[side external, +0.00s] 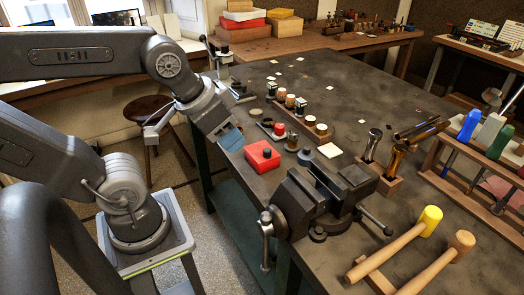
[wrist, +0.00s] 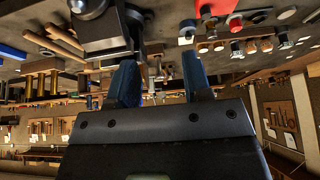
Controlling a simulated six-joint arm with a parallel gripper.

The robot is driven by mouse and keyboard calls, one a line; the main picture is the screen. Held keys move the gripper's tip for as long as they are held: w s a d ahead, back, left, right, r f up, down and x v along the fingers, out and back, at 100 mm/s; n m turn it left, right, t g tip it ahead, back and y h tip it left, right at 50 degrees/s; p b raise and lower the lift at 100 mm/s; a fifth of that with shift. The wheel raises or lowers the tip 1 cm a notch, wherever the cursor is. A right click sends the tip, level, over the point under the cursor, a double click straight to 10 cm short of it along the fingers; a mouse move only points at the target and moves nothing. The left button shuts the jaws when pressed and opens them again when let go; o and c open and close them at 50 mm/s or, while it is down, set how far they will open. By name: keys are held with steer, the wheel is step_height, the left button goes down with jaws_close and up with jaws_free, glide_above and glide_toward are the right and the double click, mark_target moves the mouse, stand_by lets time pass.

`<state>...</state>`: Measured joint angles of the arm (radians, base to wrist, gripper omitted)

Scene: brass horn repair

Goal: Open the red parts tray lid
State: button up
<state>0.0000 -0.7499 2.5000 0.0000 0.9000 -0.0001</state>
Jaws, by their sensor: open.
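The red parts tray (side external: 262,156) is a small red box on the bench near its left edge, with a dark round knob on its top. Its lid looks shut. In the wrist view, which is upside down, the red tray (wrist: 218,8) shows at the top, right of centre, partly cut off by the frame edge. My gripper (side external: 231,138) is up and to the left of the tray, apart from it, at the bench's left edge. In the wrist view my gripper (wrist: 160,78) has its two blue fingers spread, with nothing between them.
A dark vise (side external: 310,205) stands on the bench in front of the tray. A wooden rack of small jars (side external: 301,122) lies behind it. A yellow mallet (side external: 430,217) and a row of coloured-handled tools (side external: 496,140) are at the right. The bench's middle back is mostly clear.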

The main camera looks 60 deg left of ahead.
steer(key=w+a+n+g, duration=0.1)
steer(key=w, duration=0.1)
steer(key=w+a+n+g, duration=0.1)
steer(key=w+n, duration=0.1)
steer(key=w, duration=0.1)
steer(key=w+a+r+n, duration=0.1)
steer(key=w, duration=0.1)
steer(key=shift+w+a+n+g, duration=0.15)
steer(key=shift+a+n+g, duration=0.15)
steer(key=shift+a+g, duration=0.1)
steer(key=n+g, duration=0.3)
steer(key=n, duration=0.1)
glide_above(268, 150)
step_height(268, 150, down, 2)
step_height(268, 150, down, 14)
steer(key=shift+a+f, duration=0.1)
steer(key=shift+f, duration=0.05)
steer(key=shift+c, duration=0.3)
jaws_close()
